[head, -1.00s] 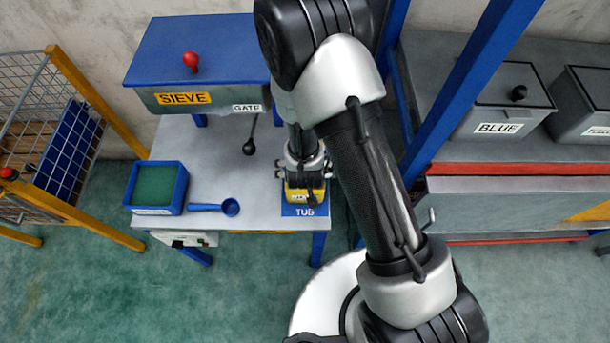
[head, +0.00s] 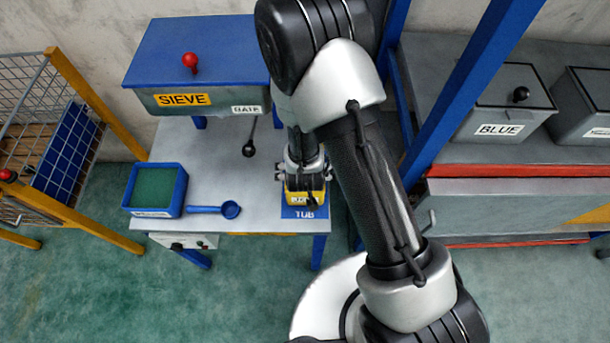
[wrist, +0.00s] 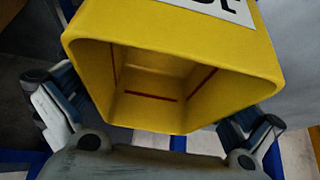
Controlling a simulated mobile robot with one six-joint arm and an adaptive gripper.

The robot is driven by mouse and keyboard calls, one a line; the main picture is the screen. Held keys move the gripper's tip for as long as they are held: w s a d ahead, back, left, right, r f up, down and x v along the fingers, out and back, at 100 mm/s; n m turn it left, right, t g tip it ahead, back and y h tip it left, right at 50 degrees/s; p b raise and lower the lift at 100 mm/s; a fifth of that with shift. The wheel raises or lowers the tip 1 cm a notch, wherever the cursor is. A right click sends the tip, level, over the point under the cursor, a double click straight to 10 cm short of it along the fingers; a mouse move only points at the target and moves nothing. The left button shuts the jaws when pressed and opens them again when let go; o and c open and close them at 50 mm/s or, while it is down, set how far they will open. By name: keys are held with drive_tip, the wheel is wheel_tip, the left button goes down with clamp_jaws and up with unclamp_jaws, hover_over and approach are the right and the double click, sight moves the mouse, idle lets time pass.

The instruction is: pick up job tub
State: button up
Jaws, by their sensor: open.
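The job tub is yellow, open-topped and empty, with a red line around its inside. In the head view the tub (head: 305,198) stands on the blue pad marked TUB (head: 305,212) at the table's front right corner, partly hidden by my gripper (head: 305,178). In the wrist view the tub (wrist: 178,30) fills the upper middle, with its mouth toward the camera and part of a white label on its side. My gripper (wrist: 160,125) is open, with one finger on each side of the tub. I cannot tell whether the fingers touch its walls.
The sieve box (head: 197,97) with a red knob stands at the back of the table (head: 230,165). A gate lever (head: 249,148) hangs in front. A blue tray of green material (head: 155,188) and a blue scoop (head: 229,209) lie to the left. A blue post (head: 462,95) rises at right.

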drive_tip(key=shift+c, duration=0.4)
drive_tip(key=c, duration=1)
drive_tip(key=shift+r, duration=0.1)
